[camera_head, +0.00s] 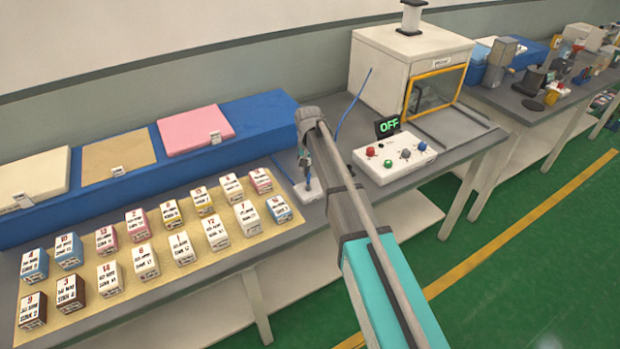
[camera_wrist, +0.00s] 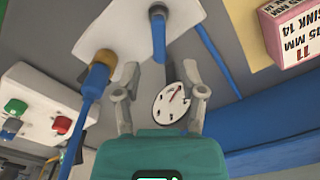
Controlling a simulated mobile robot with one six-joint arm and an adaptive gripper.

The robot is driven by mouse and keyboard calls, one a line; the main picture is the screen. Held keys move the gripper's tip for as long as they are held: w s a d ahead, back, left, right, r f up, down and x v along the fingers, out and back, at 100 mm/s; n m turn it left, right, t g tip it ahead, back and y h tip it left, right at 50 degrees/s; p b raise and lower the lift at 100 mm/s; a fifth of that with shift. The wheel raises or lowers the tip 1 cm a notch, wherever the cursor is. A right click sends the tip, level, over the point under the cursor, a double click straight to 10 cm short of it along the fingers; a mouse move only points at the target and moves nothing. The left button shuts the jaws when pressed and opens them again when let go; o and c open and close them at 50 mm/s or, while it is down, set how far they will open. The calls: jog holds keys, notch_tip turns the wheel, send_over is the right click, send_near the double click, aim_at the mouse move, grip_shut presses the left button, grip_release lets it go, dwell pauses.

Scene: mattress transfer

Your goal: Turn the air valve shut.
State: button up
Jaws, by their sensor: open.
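The air valve fitting stands on a white base plate (camera_head: 308,190), partly hidden behind my arm in the head view. In the wrist view the white plate (camera_wrist: 125,30) carries a blue part with a brass-coloured collar (camera_wrist: 103,60) and a narrow blue part (camera_wrist: 158,38) with a dark top. A round white gauge with a red needle (camera_wrist: 168,103) lies between my fingers in the picture. My gripper (camera_wrist: 162,70) is open, its fingers on either side of the narrow blue part and gauge. I cannot tell whether they touch. Which part is the valve handle is unclear.
A press machine (camera_head: 405,65) stands behind a button box (camera_head: 395,158) and a display reading OFF (camera_head: 387,126). Numbered boxes (camera_head: 182,250) sit on a tan mat at left. Foam slabs lie on a blue bench (camera_head: 262,115). Blue hoses (camera_wrist: 218,55) run near my gripper.

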aim_at(309, 178)
jog(key=shift+f+b, duration=1.15)
jog(key=shift+f, duration=0.3)
grip_shut()
